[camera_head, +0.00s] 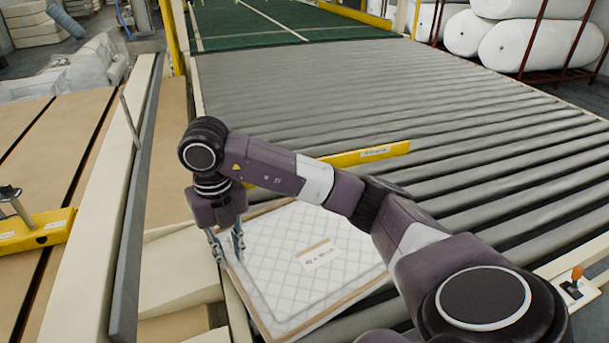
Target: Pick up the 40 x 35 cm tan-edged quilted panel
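The quilted panel (290,255) is white with a diamond stitch pattern and tan edges, and a paper label (318,252) lies on its top. It lies flat at the near left end of the roller bed. My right arm reaches over it and hides part of its far and right sides. My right gripper (230,256) points down at the panel's left edge, near its far left corner. Its two fingers stand apart with a gap between them; whether they touch the panel is unclear. My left gripper is not in view.
A grey roller conveyor (400,100) stretches away behind the panel, with a yellow bar (365,155) beside my arm. Cream blocks (180,265) lie left of the gripper. White wadding rolls (535,45) rest on a rack at the back right. An orange-knobbed control (577,273) sits at right.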

